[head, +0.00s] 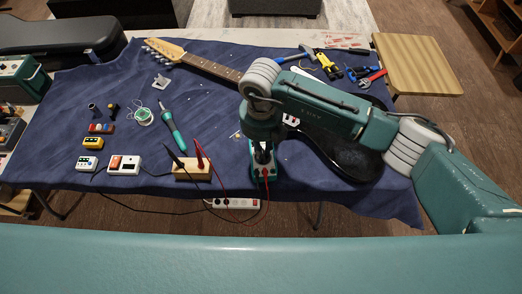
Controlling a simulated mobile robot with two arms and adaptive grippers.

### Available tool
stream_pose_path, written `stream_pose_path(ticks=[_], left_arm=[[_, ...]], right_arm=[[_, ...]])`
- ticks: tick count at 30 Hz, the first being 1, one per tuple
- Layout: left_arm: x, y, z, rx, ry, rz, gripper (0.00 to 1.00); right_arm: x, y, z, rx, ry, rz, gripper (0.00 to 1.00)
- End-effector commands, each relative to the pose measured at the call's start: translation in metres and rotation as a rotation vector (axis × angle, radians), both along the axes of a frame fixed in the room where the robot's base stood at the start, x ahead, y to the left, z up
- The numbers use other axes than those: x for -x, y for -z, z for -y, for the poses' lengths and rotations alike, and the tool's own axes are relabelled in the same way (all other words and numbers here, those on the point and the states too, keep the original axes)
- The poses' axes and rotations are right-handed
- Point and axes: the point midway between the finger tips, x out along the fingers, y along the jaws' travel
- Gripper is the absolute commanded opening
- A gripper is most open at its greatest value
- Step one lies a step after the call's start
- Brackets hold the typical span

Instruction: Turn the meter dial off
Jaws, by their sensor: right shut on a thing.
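The multimeter (265,174) lies near the front edge of the blue cloth. It is a green-edged, pale-faced box with red and black leads plugged in at its lower end. My right gripper (263,156) points straight down over it, shut on its dial. The gripper and wrist hide the dial and most of the meter's upper part, so its setting cannot be read. My left gripper is not in view.
The black guitar body (345,160) lies beneath my right arm. A wooden block (192,170) holding the probes, a soldering iron (173,128) and small pedals (124,165) are to the left. A power strip (235,203) hangs below the front edge.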

Motion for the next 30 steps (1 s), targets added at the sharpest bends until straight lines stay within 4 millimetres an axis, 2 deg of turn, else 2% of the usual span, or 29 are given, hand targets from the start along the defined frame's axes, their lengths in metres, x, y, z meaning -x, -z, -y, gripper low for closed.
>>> stream_pose_path(ticks=[9, 23, 24, 25, 30], left_arm=[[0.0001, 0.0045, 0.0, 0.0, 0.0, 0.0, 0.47], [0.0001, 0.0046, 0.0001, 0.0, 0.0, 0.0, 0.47], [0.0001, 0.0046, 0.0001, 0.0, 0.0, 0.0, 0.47], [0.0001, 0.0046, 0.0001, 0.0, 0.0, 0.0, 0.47], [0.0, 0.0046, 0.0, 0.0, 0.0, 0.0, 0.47]], right_arm=[[-0.0014, -0.0008, 0.0001, -0.001, 0.105, 0.002, 0.0], [-0.0014, -0.0012, 0.0001, -0.001, 0.118, 0.002, 0.0], [-0.0014, -0.0012, 0.0001, -0.001, 0.118, 0.002, 0.22], [-0.0014, -0.0012, 0.0001, -0.001, 0.118, 0.002, 0.25], [-0.0011, -0.0008, 0.0002, -0.001, 0.118, 0.001, 0.25]])
